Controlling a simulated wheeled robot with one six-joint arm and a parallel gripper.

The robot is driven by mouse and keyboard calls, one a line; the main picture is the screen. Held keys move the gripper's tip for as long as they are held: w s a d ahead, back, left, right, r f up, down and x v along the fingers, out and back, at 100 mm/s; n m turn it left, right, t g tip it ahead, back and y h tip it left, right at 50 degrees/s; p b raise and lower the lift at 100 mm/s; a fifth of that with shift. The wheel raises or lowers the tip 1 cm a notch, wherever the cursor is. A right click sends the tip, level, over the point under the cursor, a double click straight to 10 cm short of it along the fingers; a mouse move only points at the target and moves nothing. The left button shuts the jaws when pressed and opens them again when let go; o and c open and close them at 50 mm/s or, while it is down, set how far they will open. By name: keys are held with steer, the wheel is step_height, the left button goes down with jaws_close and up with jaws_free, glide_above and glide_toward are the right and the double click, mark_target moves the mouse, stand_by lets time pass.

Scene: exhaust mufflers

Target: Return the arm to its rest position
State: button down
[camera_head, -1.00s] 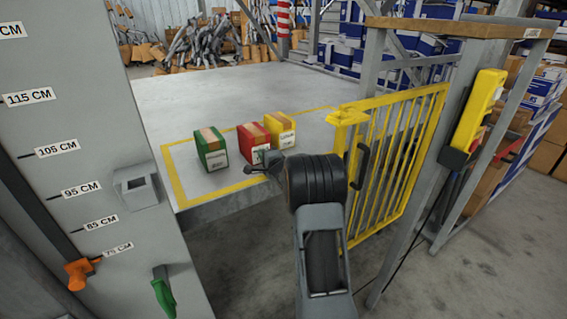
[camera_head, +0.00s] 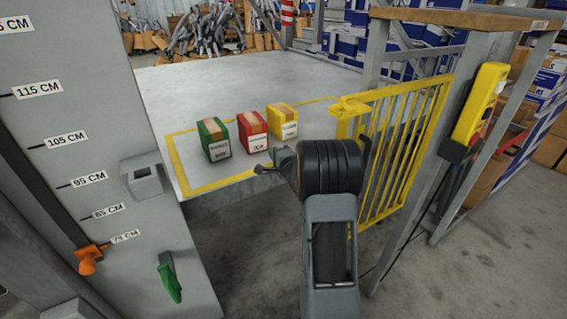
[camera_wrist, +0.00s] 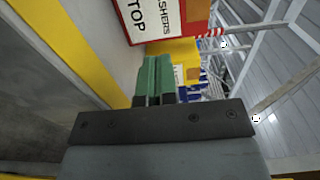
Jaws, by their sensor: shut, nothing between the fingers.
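My arm reaches forward from the bottom of the head view. My gripper (camera_head: 262,169) is at its far end, beside the front edge of the grey platform, in front of the boxes. Its wrist hides part of it. In the wrist view my gripper's green fingers (camera_wrist: 153,80) are together with nothing between them. A red box (camera_wrist: 165,18), labelled in part "STOP" and "WASHERS", shows close by at the top. A yellow box (camera_wrist: 175,48) is behind it. In the head view the green box (camera_head: 213,139), red box (camera_head: 252,132) and yellow box (camera_head: 282,122) stand in a row.
The platform (camera_head: 180,90) has a yellow outline around the boxes. A yellow barred gate (camera_head: 405,150) stands close on the right, with a post and yellow control box (camera_head: 480,105). A height-marked panel (camera_head: 100,150) with orange and green handles is left. Open floor lies below.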

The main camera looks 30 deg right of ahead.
steer(key=s+d+f+n+g+h+p, duration=0.25)
steer(key=s+f+n+g, duration=0.45)
steer(key=s, duration=0.5)
steer(key=s+a+r+n+g+y+p, duration=0.1)
steer(key=s+a+r+n+g+p, duration=0.1)
steer(key=s+a+r+n+p, duration=0.2)
steer(key=s+a+r+n+g+y+p, duration=0.1)
steer(key=s+a+r+n+g+p, duration=0.2)
steer(key=s+a+r+p, duration=0.5)
steer(key=s+a+r+n+g+y+p, duration=0.1)
steer(key=s+a+r+n+p, duration=0.3)
steer(key=a+r, duration=0.9)
step_height(320, 180, up, 4)
steer(key=s+g+p, duration=0.1)
steer(key=s+p, duration=0.1)
steer(key=shift+s+a+n+y+p, duration=0.15)
steer(key=shift+a+n+y+p, duration=0.2)
steer(key=shift+a+n, duration=0.05)
steer(key=shift+d, duration=0.1)
